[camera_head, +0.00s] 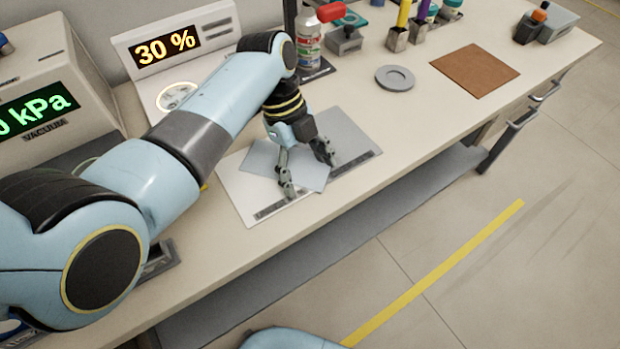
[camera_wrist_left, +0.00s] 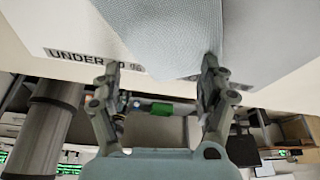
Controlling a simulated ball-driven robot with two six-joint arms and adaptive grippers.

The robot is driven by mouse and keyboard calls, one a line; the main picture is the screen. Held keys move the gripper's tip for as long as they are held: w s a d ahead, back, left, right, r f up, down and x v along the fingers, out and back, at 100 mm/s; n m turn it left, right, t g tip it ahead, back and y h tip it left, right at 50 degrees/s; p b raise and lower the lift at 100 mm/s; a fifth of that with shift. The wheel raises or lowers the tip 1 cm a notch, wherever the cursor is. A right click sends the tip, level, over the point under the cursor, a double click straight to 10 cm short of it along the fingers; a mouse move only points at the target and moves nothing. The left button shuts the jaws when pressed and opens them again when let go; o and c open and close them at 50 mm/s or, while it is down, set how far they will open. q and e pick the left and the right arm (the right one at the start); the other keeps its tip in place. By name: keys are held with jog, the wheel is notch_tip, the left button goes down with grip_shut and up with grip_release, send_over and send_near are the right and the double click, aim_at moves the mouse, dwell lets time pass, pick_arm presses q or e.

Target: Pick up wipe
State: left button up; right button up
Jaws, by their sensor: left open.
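The wipe (camera_head: 262,158) is a flat, light blue cloth on a two-tone mat, under my left gripper in the head view. It fills the upper middle of the left wrist view (camera_wrist_left: 165,30), where its weave shows and a corner points toward the gripper. My left gripper (camera_head: 308,176) is open and points down over the wipe, its fingers spread to either side of the cloth's near part. Whether the fingertips touch the cloth or mat, I cannot tell. My right gripper is not in view.
The mat has a white half (camera_head: 236,190) and a grey half (camera_head: 352,132), with label strips along the front. A display reading 30 % (camera_head: 168,46) stands behind. The front edge is near.

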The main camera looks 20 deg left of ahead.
pick_arm(q)
jog(key=shift+f, duration=0.1)
jog(key=shift+s+f, duration=0.1)
jog(key=shift+s, duration=0.1)
jog(key=c, duration=0.9)
grip_shut()
jog(key=shift+w, duration=0.1)
jog(key=shift+r, duration=0.25)
notch_tip(320, 180, up, 21)
jog(key=p, duration=1.4)
